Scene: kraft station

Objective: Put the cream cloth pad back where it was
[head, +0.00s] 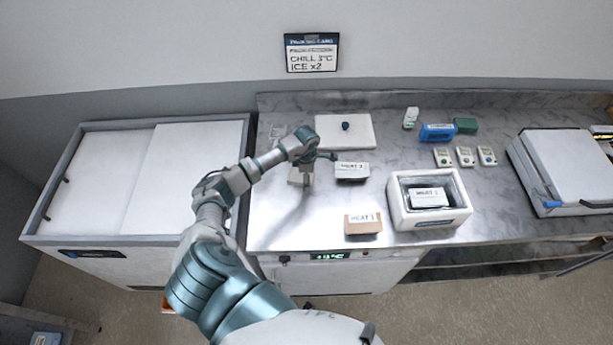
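A small cream pad-like item (295,178), most likely the cream cloth pad, shows at the left of the steel worktop. My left gripper (312,166) is directly over it in the picture and hides part of it. I cannot tell whether the fingers touch the item, or whether it lies on the worktop or is held. The finger opening is too small and too covered to read. My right gripper is not in view.
A box marked HEAT 2 (352,171) stands just right of my gripper, and HEAT 1 (363,224) nearer the front. A white open cooler (402,212) holds another labelled box (428,197). A white lid (365,142) lies behind. Several small devices (464,157) sit right.

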